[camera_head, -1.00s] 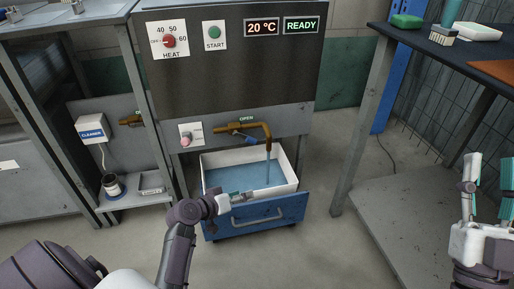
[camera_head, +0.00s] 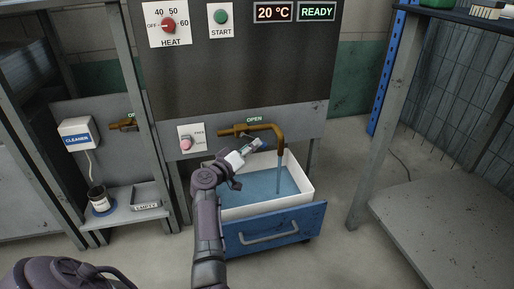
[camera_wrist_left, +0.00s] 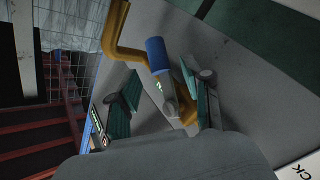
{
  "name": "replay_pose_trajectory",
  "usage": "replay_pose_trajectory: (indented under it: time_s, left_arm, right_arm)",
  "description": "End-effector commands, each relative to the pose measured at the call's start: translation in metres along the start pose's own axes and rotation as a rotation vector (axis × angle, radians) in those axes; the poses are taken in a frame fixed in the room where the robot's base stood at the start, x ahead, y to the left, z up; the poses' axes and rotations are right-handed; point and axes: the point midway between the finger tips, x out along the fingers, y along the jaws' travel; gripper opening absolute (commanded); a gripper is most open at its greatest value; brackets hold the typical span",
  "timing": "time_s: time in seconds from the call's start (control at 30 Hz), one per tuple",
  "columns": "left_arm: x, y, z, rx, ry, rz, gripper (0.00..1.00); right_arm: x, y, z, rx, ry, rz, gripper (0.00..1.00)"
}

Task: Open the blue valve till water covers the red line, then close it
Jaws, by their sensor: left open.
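The blue valve handle (camera_wrist_left: 157,55) sits on a brass tap (camera_head: 265,127) under the word OPEN. Water (camera_head: 279,172) falls from the spout into a white basin (camera_head: 301,173) in a blue-fronted drawer (camera_head: 268,226). Bluish water (camera_head: 262,189) lies in the basin; I cannot make out a red line. My left gripper (camera_head: 247,149) is at the handle, partly covering it in the head view. In the left wrist view its open fingers (camera_wrist_left: 162,88) stand on either side of the handle, and I cannot tell whether they touch it. My right gripper is not in view.
Above the tap is a panel with a red HEAT knob (camera_head: 168,25), a START button (camera_head: 220,17) and displays reading 20 °C and READY. A pink knob (camera_head: 186,143) is left of the tap. A shelf at left holds a jar (camera_head: 99,201) and tray (camera_head: 146,197).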

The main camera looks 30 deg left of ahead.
Motion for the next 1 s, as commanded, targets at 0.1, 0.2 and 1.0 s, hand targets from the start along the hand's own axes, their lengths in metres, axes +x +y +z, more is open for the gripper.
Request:
replay_pose_trajectory:
  time_s: [0.1,0.2,1.0]
  left_arm:
    - [0.02,-0.002,0.002,-0.001,0.001,0.002,0.49]
    - [0.03,-0.002,0.001,-0.001,0.0,0.001,0.49]
    - [0.038,0.0,0.0,0.001,-0.001,-0.001,0.0]
  right_arm:
    - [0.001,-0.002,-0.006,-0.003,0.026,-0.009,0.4]
    - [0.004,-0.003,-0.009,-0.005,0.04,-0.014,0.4]
    - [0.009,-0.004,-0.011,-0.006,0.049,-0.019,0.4]
